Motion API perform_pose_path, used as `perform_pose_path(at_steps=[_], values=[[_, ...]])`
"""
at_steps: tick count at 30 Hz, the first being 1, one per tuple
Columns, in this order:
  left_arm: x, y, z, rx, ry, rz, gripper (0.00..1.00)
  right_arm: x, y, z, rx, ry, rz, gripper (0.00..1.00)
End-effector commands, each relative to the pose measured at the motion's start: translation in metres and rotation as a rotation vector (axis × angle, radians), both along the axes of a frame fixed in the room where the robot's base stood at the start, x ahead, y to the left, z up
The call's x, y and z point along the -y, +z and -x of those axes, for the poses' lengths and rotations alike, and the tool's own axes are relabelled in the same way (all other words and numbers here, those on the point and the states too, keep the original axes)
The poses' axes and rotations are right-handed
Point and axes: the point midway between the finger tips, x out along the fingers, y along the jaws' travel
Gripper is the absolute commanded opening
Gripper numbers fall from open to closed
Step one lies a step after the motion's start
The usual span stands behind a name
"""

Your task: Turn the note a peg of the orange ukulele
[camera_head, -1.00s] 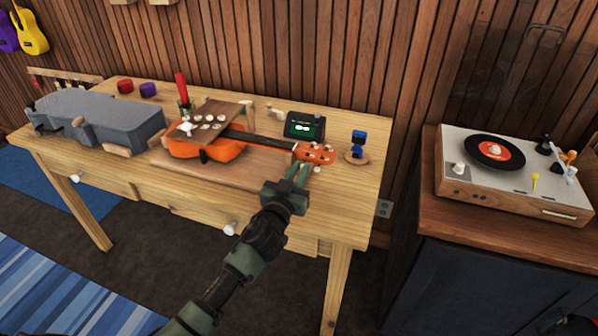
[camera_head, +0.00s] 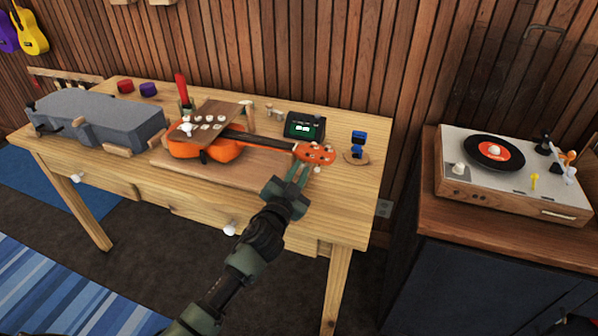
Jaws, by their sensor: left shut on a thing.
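The orange ukulele (camera_head: 218,150) lies on the wooden workbench (camera_head: 345,208), with its neck pointing right. Its orange headstock (camera_head: 315,153) has small pale pegs along its edges. My left gripper (camera_head: 299,172) comes in from the front, with its green fingers at the near side of the headstock. It is shut on one of the pegs there; the peg is too small and covered to tell which note it is. A brown board with several white knobs (camera_head: 206,126) lies over the ukulele's body. My right gripper is not in view.
A small black tuner with a green screen (camera_head: 304,126) stands behind the neck. A blue figure on a round base (camera_head: 358,146) stands right of the headstock. A grey case (camera_head: 95,117) fills the bench's left. A record player (camera_head: 513,172) stands on a separate cabinet at right.

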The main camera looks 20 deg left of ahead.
Motion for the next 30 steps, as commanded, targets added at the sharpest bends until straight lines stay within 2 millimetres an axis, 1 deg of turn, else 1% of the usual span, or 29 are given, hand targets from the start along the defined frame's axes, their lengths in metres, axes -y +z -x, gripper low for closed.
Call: perform_pose_path(at_steps=[6, 13, 21, 30], values=[[0.0006, 0.0004, 0.0000, 0.006, -0.001, -0.159, 0.00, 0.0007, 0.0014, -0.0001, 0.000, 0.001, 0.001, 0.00], [0.0008, 0.0002, 0.0000, 0.009, -0.001, -0.269, 0.00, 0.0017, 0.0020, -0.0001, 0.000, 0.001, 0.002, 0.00], [0.0009, 0.0000, 0.0000, 0.011, -0.001, -0.319, 0.00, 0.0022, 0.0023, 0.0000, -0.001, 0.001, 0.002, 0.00], [0.0009, -0.0001, 0.0000, 0.011, -0.001, -0.323, 0.00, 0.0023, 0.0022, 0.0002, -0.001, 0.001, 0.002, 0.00]])
